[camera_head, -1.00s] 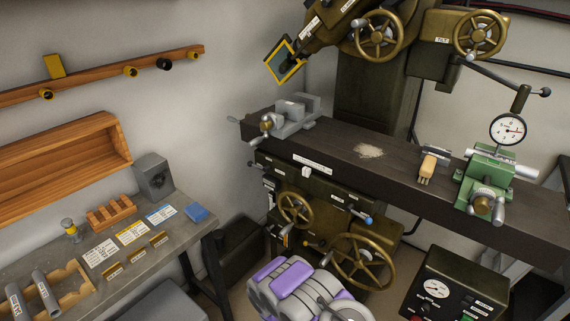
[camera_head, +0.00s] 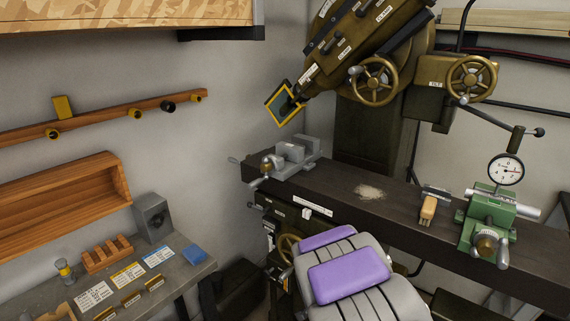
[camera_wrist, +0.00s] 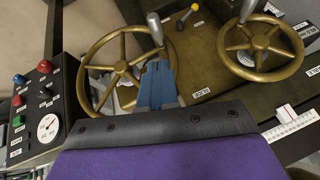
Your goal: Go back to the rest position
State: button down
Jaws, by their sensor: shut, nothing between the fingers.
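My gripper (camera_wrist: 157,86) shows in the wrist view as a narrow blue-grey pair of fingers, shut and empty. It points toward the machine's brass handwheels, in front of them in the picture; the gap to them is hard to judge. My own purple and grey body parts fill the lower middle of the head view, where the fingers cannot be made out.
The milling table (camera_head: 385,200) carries a grey vise (camera_head: 290,158), a brush (camera_head: 428,209) and a green fixture (camera_head: 487,219) with a dial gauge (camera_head: 506,169). A bench (camera_head: 185,275) stands left. A control box (camera_wrist: 45,105) and brass handwheel (camera_wrist: 122,70) show in the wrist view.

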jog(key=s+r+n+g, duration=0.2)
jog(key=s+r, duration=0.3)
jog(key=s, duration=0.8)
jog(key=s+d+r+n+g+y, duration=0.1)
jog(key=s+r+n+g, duration=0.2)
jog(key=s, duration=1.1)
jog(key=s+r+n+g, duration=0.3)
jog(key=s+r, duration=0.5)
jog(key=s, duration=0.5)
jog(key=shift+s+d+r+n+y, duration=0.15)
jog(key=shift+s+d+n+y, duration=0.15)
jog(key=shift+n, duration=0.3)
